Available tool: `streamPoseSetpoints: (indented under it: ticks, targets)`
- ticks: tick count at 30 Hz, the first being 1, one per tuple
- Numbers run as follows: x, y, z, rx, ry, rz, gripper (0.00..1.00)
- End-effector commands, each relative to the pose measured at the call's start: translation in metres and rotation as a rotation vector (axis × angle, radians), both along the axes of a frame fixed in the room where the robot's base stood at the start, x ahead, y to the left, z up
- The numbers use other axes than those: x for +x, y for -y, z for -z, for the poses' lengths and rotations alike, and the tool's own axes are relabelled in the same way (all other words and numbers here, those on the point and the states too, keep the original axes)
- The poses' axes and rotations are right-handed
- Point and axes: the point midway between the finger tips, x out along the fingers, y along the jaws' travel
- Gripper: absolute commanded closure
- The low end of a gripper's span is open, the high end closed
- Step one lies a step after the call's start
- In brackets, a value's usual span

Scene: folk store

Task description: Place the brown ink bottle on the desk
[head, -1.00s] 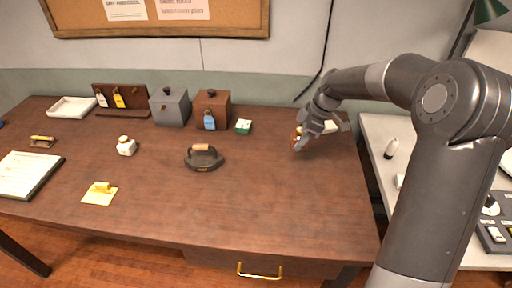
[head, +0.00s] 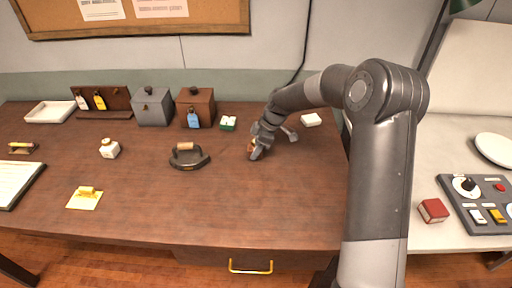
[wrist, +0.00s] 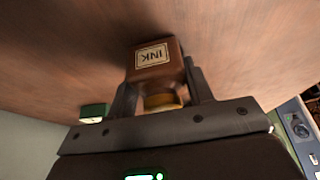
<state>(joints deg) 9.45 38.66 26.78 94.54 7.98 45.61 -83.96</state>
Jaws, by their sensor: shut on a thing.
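The brown ink bottle (wrist: 157,58), with a cream INK label and a yellowish cap, is between my gripper's fingers in the wrist view. My gripper (head: 256,152) is shut on it over the right part of the dark wooden desk (head: 220,215). In the head view the gripper hides most of the bottle, and only a small orange-brown part shows. The gripper (wrist: 160,92) also shows in the wrist view, with a finger on each side of the bottle. The bottle is close to the desk top; I cannot tell whether it touches.
A white ink bottle (head: 109,149) and yellow notes (head: 85,198) are farther left. The desk's front middle is clear.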

Motion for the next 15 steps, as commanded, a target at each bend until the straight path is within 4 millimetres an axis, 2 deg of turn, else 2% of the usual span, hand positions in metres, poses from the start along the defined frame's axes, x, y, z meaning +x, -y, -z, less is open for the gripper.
streamPoseSetpoints:
  ticks: [7,8,15]
  targets:
    - [0.0002,0.0001,0.0022,0.0,0.0,0.0,0.79]
    - [0.0001,0.0002,0.0028,0.0,0.0,0.0,0.52]
    - [0.0001,0.0002,0.0022,0.0,0.0,0.0,0.32]
